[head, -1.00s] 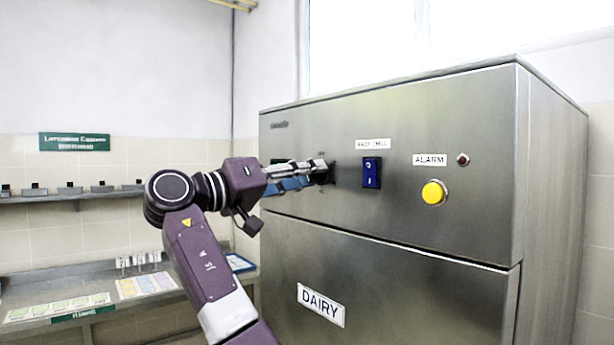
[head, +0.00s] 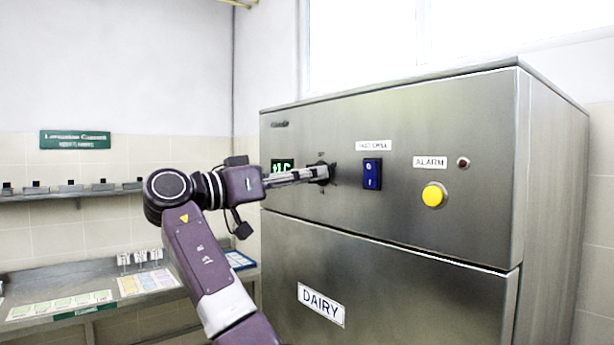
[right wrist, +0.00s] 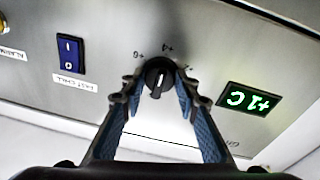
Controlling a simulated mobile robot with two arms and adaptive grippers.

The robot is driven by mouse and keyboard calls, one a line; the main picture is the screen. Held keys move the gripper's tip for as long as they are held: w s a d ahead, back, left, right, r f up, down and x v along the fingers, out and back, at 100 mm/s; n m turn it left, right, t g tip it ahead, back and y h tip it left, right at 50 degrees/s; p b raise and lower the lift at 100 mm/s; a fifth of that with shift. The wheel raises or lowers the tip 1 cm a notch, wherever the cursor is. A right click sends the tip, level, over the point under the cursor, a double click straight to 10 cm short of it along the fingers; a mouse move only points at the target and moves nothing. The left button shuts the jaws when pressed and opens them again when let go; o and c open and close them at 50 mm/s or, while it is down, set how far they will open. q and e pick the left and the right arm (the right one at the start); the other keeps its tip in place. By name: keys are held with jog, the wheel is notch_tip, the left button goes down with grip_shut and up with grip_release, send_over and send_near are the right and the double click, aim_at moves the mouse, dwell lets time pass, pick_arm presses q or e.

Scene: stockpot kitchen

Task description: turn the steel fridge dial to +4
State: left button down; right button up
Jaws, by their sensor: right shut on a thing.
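The steel fridge (head: 440,130) stands at the right of the head view. Its dial (head: 326,173) is a small black knob on the upper front panel. My right gripper (head: 318,174) is shut on the dial, reaching in from the left. In the right wrist view the picture is upside down, and the dial (right wrist: 159,76) sits between the two blue-padded fingertips of my right gripper (right wrist: 158,84). A pale line shows on the knob. Marks around it include +4 and +6. The green display (right wrist: 249,99) reads +1 C. My left gripper is not in view.
A blue rocker switch (head: 372,173) sits right of the dial, then a yellow alarm button (head: 434,194) and a small red lamp (head: 463,160). A counter with cards (head: 60,305) and a shelf (head: 90,194) stand at the left.

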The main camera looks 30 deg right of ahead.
jog(key=shift+f, duration=0.3)
jog(key=o, duration=1.2)
jog(key=shift+r, duration=0.1)
jog(key=shift+c, duration=0.2)
jog(key=shift+r, duration=0.1)
jog(key=a+f, duration=0.1)
jog(key=a, duration=1.1)
jog(key=shift+s+f, duration=0.1)
